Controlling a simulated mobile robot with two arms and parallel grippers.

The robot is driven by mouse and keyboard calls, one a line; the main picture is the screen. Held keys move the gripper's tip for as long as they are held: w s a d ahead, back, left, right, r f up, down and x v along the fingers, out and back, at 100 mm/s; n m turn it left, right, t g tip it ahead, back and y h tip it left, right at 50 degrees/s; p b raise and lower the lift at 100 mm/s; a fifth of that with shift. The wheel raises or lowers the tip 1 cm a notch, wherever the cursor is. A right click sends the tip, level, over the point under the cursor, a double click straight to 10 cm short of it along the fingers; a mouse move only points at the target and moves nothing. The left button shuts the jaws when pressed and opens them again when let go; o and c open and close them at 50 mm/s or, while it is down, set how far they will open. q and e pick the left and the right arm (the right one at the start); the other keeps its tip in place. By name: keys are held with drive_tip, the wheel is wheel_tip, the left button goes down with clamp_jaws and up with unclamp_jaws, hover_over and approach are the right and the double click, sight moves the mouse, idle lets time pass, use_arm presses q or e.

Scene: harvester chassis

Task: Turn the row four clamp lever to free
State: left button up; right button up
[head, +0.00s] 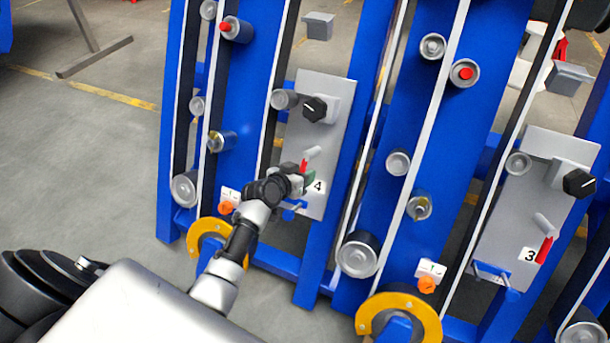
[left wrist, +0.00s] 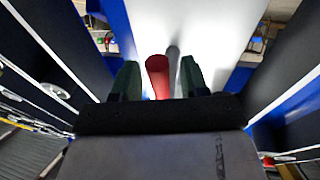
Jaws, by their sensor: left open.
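The row four clamp lever (head: 304,164) has a red grip and a grey part. It sits on the light grey plate (head: 333,125) above the label "4" (head: 319,187). My left gripper (head: 307,178) is at this plate, beside the lever, and partly hides its lower end. In the left wrist view the red grip (left wrist: 158,76) shows between the two dark green fingers of my left gripper (left wrist: 160,82). The fingers are open, with gaps on both sides of the grip. I cannot tell how deep the grip reaches between them. My right gripper is not in view.
A black knob (head: 314,108) sits above the lever on the same plate. Row three's plate (head: 500,215) with its own red lever (head: 544,250) is at the right. Blue frames, rollers and a yellow guard (head: 208,229) surround my arm. Open floor lies at the left.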

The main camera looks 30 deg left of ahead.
use_arm(q)
drive_tip(key=shift+x, duration=0.9)
drive_tip(key=shift+c, duration=0.2)
clamp_jaws()
